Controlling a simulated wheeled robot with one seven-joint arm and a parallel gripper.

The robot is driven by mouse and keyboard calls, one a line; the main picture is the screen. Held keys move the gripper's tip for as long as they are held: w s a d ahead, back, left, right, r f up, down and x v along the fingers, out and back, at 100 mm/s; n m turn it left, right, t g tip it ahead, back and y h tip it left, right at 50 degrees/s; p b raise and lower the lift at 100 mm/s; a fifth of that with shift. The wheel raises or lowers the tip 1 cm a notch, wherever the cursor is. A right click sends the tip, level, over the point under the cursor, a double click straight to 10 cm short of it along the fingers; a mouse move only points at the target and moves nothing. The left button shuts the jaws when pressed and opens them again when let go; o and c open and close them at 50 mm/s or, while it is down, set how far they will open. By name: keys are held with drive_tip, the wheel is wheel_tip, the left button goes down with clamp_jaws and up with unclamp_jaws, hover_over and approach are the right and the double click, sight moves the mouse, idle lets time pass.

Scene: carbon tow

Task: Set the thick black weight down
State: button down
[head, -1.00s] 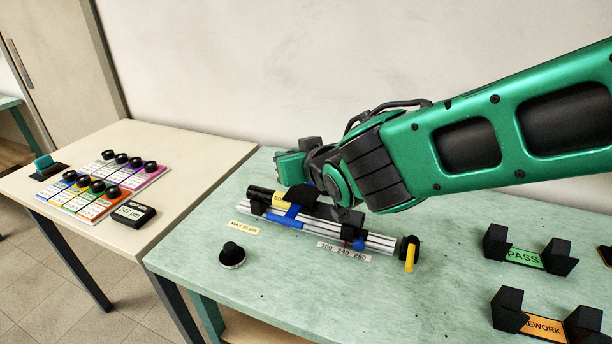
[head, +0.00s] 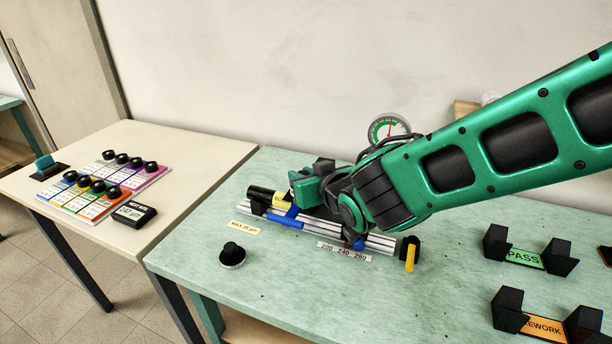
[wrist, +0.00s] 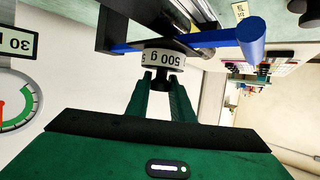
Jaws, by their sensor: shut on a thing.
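The weight (wrist: 163,58) shows in the wrist view as a short dark cylinder with a pale band marked 500 g and a black knob. My gripper (wrist: 161,82) is shut on its knob, with one green finger on each side. The weight's far face is against or close to a dark flat part beside a blue bar (wrist: 225,38); I cannot tell whether they touch. In the head view my gripper (head: 305,190) is over the silver rail fixture (head: 372,239), and the held weight is hidden there.
Another black knobbed weight (head: 232,255) stands on the green table in front of the fixture. A dial gauge (head: 388,129) is behind my arm. PASS (head: 525,257) and REWORK (head: 543,327) holders stand at right. Several small knobbed weights sit on coloured cards on the left table (head: 200,160).

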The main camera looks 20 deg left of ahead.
drive_tip(key=c, duration=1.5)
unclamp_jaws()
drive_tip(key=shift+c, duration=0.2)
drive_tip(key=shift+s+d+r, duration=0.2)
drive_tip(key=shift+s+d, duration=0.05)
drive_tip(key=shift+d, duration=0.05)
drive_tip(key=v, duration=1.1)
drive_tip(key=shift+d+r, duration=0.1)
drive_tip(key=shift+d, duration=0.05)
